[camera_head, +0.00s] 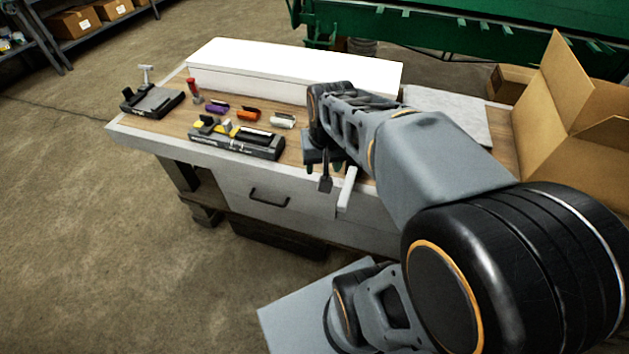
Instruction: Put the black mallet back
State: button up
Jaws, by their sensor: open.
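My gripper (321,172) is open over the front edge of the workbench (240,175), right of the long tool holder, with its fingers pointing down. I see nothing between its fingers. I cannot pick out the black mallet for sure. A dark cylinder lies on the right part of the grey and yellow tool holder (238,145), but I cannot tell if it is a mallet. A black tray (153,101) with an upright grey T-shaped tool (146,74) stands at the bench's left end. My arm hides part of the bench top.
Purple (216,107), orange (246,114) and white (283,121) small items lie behind the holder, with a red one (193,86) left of them. A white raised block (300,68) runs along the back. An open cardboard box (560,125) stands at right.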

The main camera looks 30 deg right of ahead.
jog(key=s+a+n+t, duration=0.1)
jog(key=s+a+n, duration=0.2)
jog(key=s+a, duration=0.1)
jog(key=shift+s+a+f+n+t, duration=0.25)
jog(key=shift+a+f+n+t, duration=0.1)
jog(key=shift+a, duration=0.45)
jog(key=shift+r+p, duration=0.9)
jog(key=shift+r, duration=0.2)
